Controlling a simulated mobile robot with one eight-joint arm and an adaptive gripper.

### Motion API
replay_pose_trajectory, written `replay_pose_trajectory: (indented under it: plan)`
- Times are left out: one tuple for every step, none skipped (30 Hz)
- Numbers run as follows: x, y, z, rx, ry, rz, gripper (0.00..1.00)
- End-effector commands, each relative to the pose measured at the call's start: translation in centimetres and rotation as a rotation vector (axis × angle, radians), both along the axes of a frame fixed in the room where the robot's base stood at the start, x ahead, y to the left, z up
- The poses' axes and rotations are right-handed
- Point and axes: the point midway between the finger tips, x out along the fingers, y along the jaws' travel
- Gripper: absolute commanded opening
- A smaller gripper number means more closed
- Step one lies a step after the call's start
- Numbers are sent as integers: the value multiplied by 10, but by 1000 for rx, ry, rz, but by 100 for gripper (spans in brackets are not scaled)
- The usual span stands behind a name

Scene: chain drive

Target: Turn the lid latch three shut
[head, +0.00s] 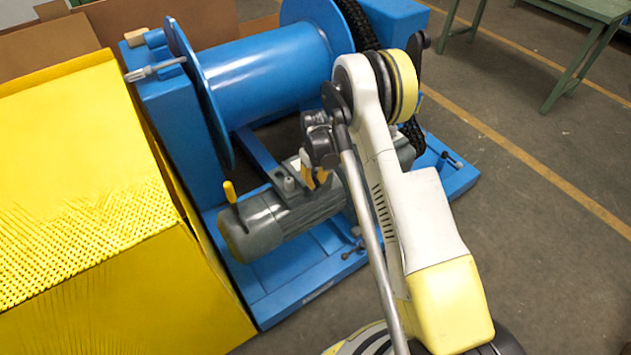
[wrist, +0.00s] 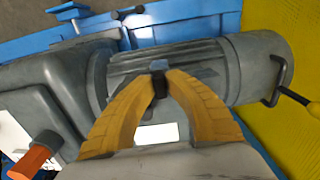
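My gripper (wrist: 160,84) has two yellow fingers whose dark tips meet in the wrist view, over the ribbed grey motor (wrist: 195,65). A small blue-grey block (wrist: 158,65) shows right at the tips; I cannot tell whether it is gripped or only behind them. In the head view my gripper (head: 318,180) is over the motor (head: 285,218), partly hidden by my arm. No part is clearly marked as lid latch three. An orange-handled piece (wrist: 36,158) with a grey round end is at the lower left of the wrist view.
A yellow-handled lever (head: 230,192) stands at the motor's left end. The blue drum (head: 268,75) and chain (head: 360,25) are behind. A yellow-covered box (head: 110,290) closes off the left. Open floor (head: 560,250) lies to the right.

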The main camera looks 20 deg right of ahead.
Motion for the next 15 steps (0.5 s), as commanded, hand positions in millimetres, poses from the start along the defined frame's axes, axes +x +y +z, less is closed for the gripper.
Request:
replay_pose_trajectory:
  plan:
    - [0, 0, 0, 0, 0, 0, 31]
    - [0, 0, 0, 0, 0, 0, 36]
    - [0, 0, 0, 0, 0, 0, 36]
    - [0, 0, 0, 0, 0, 0, 36]
    - [0, 0, 0, 0, 0, 0, 36]
    - [0, 0, 0, 0, 0, 0, 36]
    - [0, 0, 0, 0, 0, 0, 36]
    - [0, 0, 0, 0, 0, 0, 36]
    - [0, 0, 0, 0, 0, 0, 36]
    - [0, 0, 0, 0, 0, 0, 36]
    - [0, 0, 1, 0, 0, 0, 36]
    - [0, 0, 3, 0, 0, -1, 36]
    - [0, 0, 6, 0, 0, -1, 36]
    - [0, 0, 10, 0, -1, -1, 36]
    - [0, 0, 15, 0, -1, -1, 36]
